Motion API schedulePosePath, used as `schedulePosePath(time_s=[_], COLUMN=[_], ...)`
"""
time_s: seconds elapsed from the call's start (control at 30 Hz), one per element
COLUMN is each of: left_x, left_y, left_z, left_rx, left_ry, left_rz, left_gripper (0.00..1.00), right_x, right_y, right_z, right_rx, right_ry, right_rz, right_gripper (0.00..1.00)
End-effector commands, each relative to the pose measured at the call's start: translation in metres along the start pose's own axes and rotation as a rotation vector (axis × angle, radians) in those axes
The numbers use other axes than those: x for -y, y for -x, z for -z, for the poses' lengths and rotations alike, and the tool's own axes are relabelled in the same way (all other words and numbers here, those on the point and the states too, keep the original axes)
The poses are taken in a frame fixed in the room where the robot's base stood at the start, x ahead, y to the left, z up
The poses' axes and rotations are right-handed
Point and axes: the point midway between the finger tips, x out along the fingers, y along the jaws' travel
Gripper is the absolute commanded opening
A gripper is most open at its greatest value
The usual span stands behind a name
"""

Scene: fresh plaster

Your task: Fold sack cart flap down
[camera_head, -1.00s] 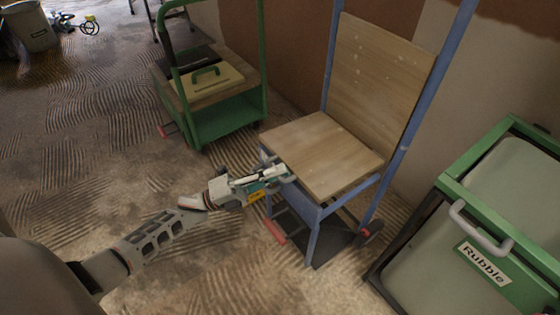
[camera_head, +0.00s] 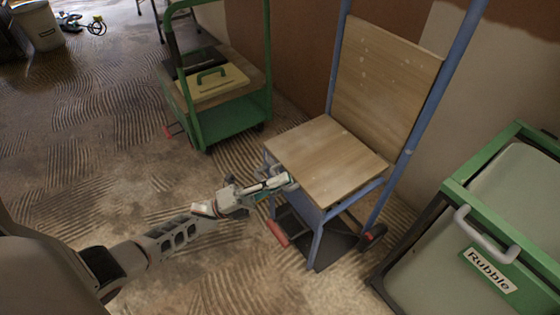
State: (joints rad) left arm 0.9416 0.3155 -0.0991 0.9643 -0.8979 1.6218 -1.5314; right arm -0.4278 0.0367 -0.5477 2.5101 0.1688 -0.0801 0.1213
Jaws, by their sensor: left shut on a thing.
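The sack cart has a blue frame (camera_head: 417,115), with a wooden back board (camera_head: 385,75) standing upright. Its wooden flap (camera_head: 325,160) sticks out about level, like a seat, with blue bars under it. My left gripper (camera_head: 284,183) is at the flap's left edge, shut on the flap's edge. The fingertips are small and partly hidden there, so the exact contact is hard to see. A dark foot plate (camera_head: 333,245) lies on the floor below the flap. My right gripper is not in view.
A green-framed rubble bin (camera_head: 450,215) stands close on the right. A grey bucket (camera_head: 38,27) is far left.

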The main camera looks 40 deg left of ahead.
Motion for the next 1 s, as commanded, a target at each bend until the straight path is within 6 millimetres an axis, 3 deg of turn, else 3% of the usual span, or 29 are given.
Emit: schedulePosePath(time_s=[0.03, 0.07, 0.1, 0.53, 1.0], left_x=[-0.005, -0.005, -0.006, 0.000, 0.034], left_y=[0.005, 0.005, 0.005, 0.001, -0.022], left_z=[0.003, 0.003, 0.003, 0.001, -0.009], left_rx=[-0.001, -0.001, -0.001, -0.002, -0.006], left_ry=[0.000, 0.000, 0.001, 0.002, 0.047], left_rz=[-0.017, -0.018, -0.018, -0.018, -0.133], left_gripper=[0.00, 0.14, 0.16, 0.16, 0.16], right_x=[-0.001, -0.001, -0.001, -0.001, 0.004], right_y=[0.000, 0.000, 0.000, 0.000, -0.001], right_z=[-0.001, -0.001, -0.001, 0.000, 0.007], right_rx=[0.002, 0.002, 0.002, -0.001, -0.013], right_ry=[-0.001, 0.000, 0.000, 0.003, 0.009], right_rz=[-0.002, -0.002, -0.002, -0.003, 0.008], right_gripper=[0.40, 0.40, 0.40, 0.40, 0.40])
